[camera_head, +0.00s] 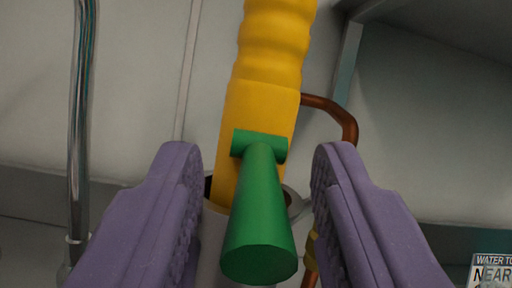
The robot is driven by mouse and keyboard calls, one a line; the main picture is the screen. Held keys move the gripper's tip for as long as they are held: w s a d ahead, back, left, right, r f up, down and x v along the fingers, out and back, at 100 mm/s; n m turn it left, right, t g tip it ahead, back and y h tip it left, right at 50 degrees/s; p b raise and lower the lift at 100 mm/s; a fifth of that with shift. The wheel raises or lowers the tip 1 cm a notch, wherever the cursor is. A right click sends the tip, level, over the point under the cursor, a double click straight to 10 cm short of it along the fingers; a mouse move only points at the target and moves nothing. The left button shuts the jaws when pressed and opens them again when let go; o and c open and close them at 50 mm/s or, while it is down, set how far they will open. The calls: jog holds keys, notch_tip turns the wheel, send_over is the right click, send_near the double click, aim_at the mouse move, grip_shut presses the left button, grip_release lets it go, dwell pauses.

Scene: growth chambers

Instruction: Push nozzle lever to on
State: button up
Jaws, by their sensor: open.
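The green nozzle lever (260,215) hangs from a short green crossbar on the front of the yellow nozzle handle (267,85). Its wide round end points down and toward me. My gripper (258,165) is open, with one purple finger to the left of the lever and the other to the right. Gaps show between the lever and both fingers, so neither appears to touch it. The lower end of the yellow handle sits in a pale round holder (212,232), which the lever and fingers partly hide.
A shiny metal pipe (80,120) runs vertically at the left. A copper pipe (345,118) bends behind the handle on the right. A sign (492,270) with partly cut-off lettering is at the lower right corner. A pale wall stands behind.

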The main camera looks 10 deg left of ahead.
grip_shut()
jog(key=f+b, duration=0.1)
jog(key=b, duration=0.2)
jog(key=shift+w+t, duration=0.1)
jog(key=shift+t, duration=0.3)
jog(key=shift+t+b, duration=0.4)
jog(key=shift+b, duration=0.25)
jog(key=shift+r, duration=0.25)
grip_release()
jog(key=p+v, duration=0.1)
jog(key=v, duration=0.6)
jog(key=shift+s+f, duration=0.2)
jog(key=shift+s, duration=0.1)
jog(key=shift+s+d, duration=0.1)
